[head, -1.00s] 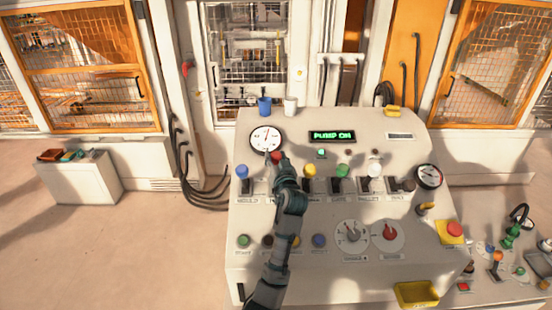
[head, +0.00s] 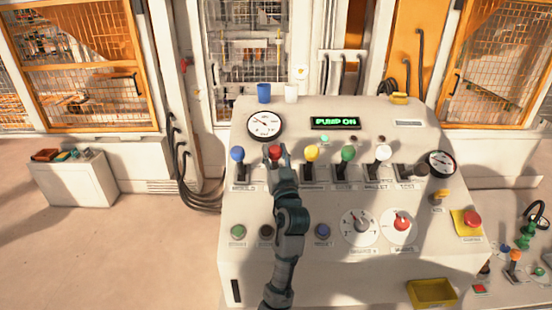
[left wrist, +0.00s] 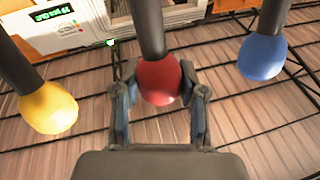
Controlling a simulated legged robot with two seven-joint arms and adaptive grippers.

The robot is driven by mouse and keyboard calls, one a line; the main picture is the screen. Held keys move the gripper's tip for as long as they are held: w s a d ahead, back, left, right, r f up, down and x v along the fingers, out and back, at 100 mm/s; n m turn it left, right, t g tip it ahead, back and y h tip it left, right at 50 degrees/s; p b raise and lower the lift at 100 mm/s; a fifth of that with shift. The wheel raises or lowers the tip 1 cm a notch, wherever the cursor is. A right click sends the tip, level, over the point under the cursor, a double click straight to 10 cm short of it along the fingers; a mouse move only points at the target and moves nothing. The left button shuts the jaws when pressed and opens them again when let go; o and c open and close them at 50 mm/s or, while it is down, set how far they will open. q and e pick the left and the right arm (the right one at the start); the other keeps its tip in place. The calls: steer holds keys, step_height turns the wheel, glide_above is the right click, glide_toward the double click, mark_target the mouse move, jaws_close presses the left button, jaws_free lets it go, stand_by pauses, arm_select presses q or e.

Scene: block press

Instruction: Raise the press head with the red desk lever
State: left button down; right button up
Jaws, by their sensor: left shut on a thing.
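The red lever's knob (head: 275,152) stands in the row of levers on the sloped desk, second from the left. My left gripper (head: 278,158) is at this knob, and its arm covers the lever's shaft and label in the head view. In the left wrist view the red knob (left wrist: 159,80) sits between the two fingers of my left gripper (left wrist: 160,105), which is shut on it. The press head cannot be made out. My right gripper is not in view.
A blue knob (head: 237,154) and a yellow knob (head: 311,153) flank the red one closely. Green (head: 348,154) and white (head: 383,153) knobs stand further right. A gauge (head: 265,125) and a lit "PUMP ON" display (head: 335,123) are above. A yellow tray (head: 432,292) is at lower right.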

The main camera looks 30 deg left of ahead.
arm_select(q)
steer(key=shift+f, duration=0.15)
steer(key=c, duration=0.6)
jaws_free()
steer(key=shift+d, duration=0.1)
steer(key=shift+c, duration=0.2)
steer(key=v, duration=1.2)
steer(key=shift+w+f, duration=0.1)
